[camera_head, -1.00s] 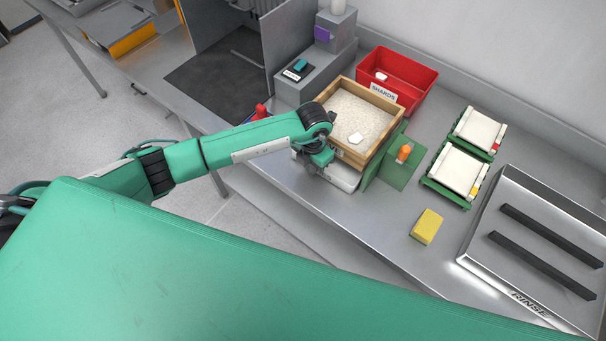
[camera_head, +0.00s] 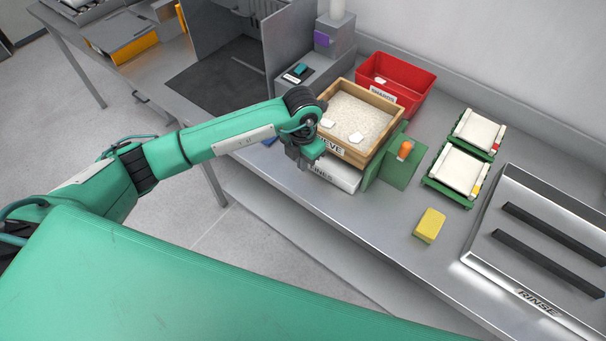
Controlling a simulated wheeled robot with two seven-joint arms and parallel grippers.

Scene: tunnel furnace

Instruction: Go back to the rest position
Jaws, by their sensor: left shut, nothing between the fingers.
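My left arm reaches in from the left over the front edge of the bench. My left gripper (camera_head: 303,157) is shut and empty, pointing down just left of the wooden sieve box (camera_head: 346,152). The sieve box holds pale grains with two white pieces on top. A white fines tray (camera_head: 336,175) sits below the sieve, partly hidden by the gripper. My right gripper is not in the picture.
A red shards bin (camera_head: 411,77) stands behind the sieve. A green block with an orange knob (camera_head: 404,150), a yellow sponge (camera_head: 429,225), two white-topped green trays (camera_head: 459,170) and a rinse basin (camera_head: 540,250) lie to the right. The floor at left is open.

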